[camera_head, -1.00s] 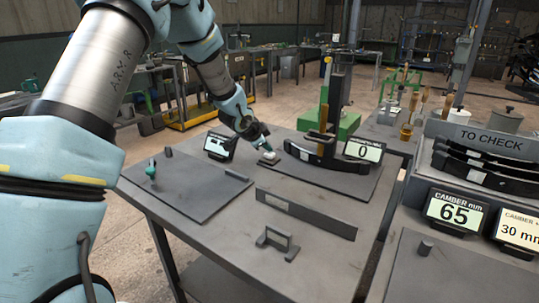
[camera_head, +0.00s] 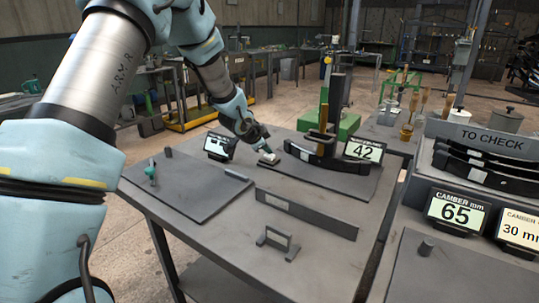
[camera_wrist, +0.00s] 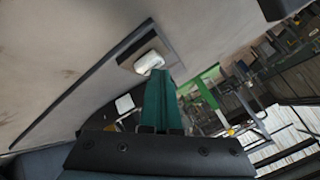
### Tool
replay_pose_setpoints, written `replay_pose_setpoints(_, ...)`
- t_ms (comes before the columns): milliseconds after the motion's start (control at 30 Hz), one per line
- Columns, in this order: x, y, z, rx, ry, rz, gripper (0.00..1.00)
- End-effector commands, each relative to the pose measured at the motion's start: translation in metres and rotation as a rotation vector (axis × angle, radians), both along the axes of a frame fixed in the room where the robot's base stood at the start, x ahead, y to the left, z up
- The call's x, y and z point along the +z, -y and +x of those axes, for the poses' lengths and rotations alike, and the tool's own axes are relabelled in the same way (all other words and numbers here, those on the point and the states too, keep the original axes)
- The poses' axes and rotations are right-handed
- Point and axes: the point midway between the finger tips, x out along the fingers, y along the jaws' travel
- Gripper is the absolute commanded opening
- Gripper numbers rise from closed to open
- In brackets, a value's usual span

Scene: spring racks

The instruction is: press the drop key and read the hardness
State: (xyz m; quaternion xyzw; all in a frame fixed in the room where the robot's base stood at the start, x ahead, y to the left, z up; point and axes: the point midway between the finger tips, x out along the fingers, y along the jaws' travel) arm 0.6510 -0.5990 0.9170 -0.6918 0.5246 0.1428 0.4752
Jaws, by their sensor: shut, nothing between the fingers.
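The white drop key (camera_head: 269,158) sits on the front left of the hardness tester's base plate (camera_head: 335,179). My gripper (camera_head: 266,151) is shut and empty, with its tips at the key. In the wrist view the green fingers (camera_wrist: 158,80) meet the edge of the white key (camera_wrist: 149,62), and they appear to touch it. The hardness display (camera_head: 362,151) at the right of the tester reads 42. A dark curved spring leaf (camera_head: 314,158) lies on the tester, under its upright column (camera_head: 331,98).
A second small display (camera_head: 219,145) stands left of my gripper; its reading is not legible. A flat plate with a green-topped peg (camera_head: 151,171) lies at the left. At the right are the TO CHECK rack (camera_head: 478,138) with several leaves and a camber display (camera_head: 456,212) reading 65.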

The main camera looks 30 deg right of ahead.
Motion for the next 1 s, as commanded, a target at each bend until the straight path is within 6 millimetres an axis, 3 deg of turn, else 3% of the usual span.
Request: replay_pose_setpoints(1000,0.030,0.000,0.000,0.000,0.000,0.000,0.00)
